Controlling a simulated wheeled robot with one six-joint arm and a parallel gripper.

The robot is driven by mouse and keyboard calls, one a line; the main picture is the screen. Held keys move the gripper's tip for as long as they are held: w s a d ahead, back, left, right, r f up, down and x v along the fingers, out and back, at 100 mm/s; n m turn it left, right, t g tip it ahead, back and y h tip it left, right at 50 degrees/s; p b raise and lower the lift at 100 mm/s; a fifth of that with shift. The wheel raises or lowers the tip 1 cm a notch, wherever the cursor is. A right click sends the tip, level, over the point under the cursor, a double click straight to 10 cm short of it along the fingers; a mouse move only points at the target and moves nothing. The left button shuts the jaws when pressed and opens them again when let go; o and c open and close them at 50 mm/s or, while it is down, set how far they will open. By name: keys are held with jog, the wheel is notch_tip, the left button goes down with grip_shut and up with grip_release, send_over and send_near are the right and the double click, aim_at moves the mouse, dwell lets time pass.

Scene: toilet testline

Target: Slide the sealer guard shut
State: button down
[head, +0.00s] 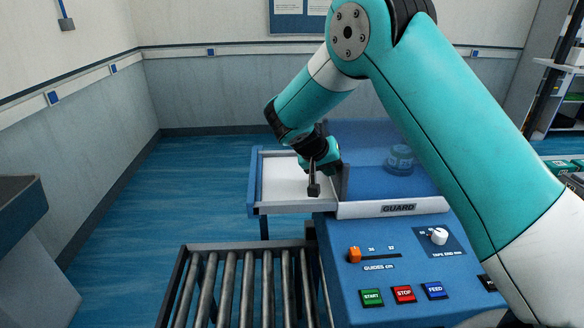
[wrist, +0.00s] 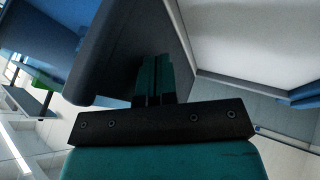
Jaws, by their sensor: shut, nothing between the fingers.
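The sealer guard is a see-through blue cover over the blue machine, with a pale front bar marked GUARD (head: 398,208) in the head view. A dark upright plate (head: 343,184) stands at its left end, beside an uncovered white bed (head: 283,180). My gripper (head: 314,188) is shut and empty, pointing down over the bed just left of this plate. I cannot tell whether it touches the plate.
A roller conveyor (head: 245,285) is at the front left. The machine's front panel holds an orange guide slider (head: 354,254), a white knob (head: 438,236) and green START (head: 371,297), red STOP (head: 404,294) and blue FEED (head: 435,290) buttons. Blue floor (head: 195,190) is clear at left.

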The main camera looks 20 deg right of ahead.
jog(key=s+a+r+b, duration=0.1)
jog(key=a+r+b, duration=0.2)
jog(key=a+r, duration=0.55)
jog(key=s+a+r+n+g+y, duration=0.1)
jog(key=s+a+n+y, duration=0.2)
jog(key=s, duration=0.8)
jog(key=s+a+n+g+y, duration=0.1)
jog(key=s+a+n+y, duration=0.2)
jog(key=s, duration=0.8)
jog(key=s+a+r+n+y, duration=0.1)
jog(key=s+a+n+y, duration=0.2)
jog(key=s, duration=0.9)
jog(key=n+y, duration=0.2)
jog(key=n, duration=0.1)
jog(key=shift+a+r+g, duration=0.15)
jog(key=shift+r+g, duration=0.2)
jog(key=shift+g, duration=0.05)
